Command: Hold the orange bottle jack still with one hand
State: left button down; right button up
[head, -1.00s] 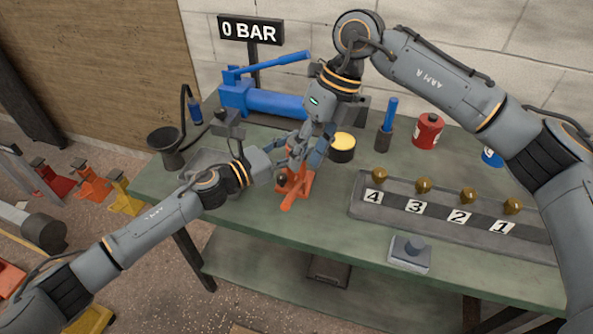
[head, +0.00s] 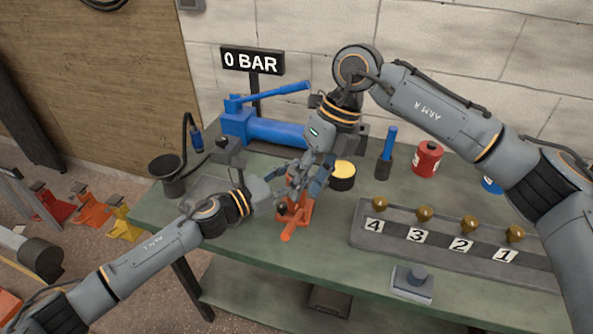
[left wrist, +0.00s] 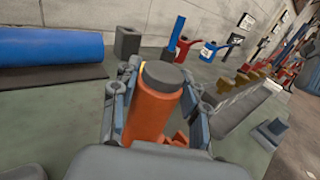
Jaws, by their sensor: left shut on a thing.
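The orange bottle jack (head: 296,222) stands on the green bench, partly hidden by both my grippers in the head view. In the left wrist view, its orange body and dark round cap (left wrist: 163,76) are upright between my left fingers. My left gripper (head: 285,203) comes in from the left, low at the jack, and is shut on it; its fingers also flank the jack in the left wrist view (left wrist: 160,108). My right gripper (head: 304,186) points down over the jack from above. Its fingertips overlap the jack and left gripper, so its opening is unclear.
A blue pump (head: 262,130) and a "0 BAR" sign (head: 252,61) stand behind. A yellow-topped tin (head: 342,176), a red can (head: 427,160) and a numbered rack (head: 440,238) with brass pieces lie right. A black funnel cup (head: 167,175) stands left. Bare bench lies in front of the jack.

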jog(key=shift+c, duration=0.4)
jog(key=shift+a, duration=0.1)
jog(key=c, duration=0.4)
jog(key=shift+s+a+r, duration=0.2)
jog(key=shift+a, duration=0.15)
grip_shut()
jog(key=shift+s+a+f+n+t+h, duration=0.25)
jog(key=shift+a+f+t+h, duration=0.15)
jog(key=shift+f+h, duration=0.45)
jog(key=shift+s+a+f+n+t+h, duration=0.25)
jog(key=shift+a+f+h, duration=0.25)
jog(key=shift+f, duration=0.7)
jog(key=shift+s+a+f+n+t+h, duration=0.2)
jog(key=shift+a+f+t+h, duration=0.25)
jog(key=shift+f, duration=0.55)
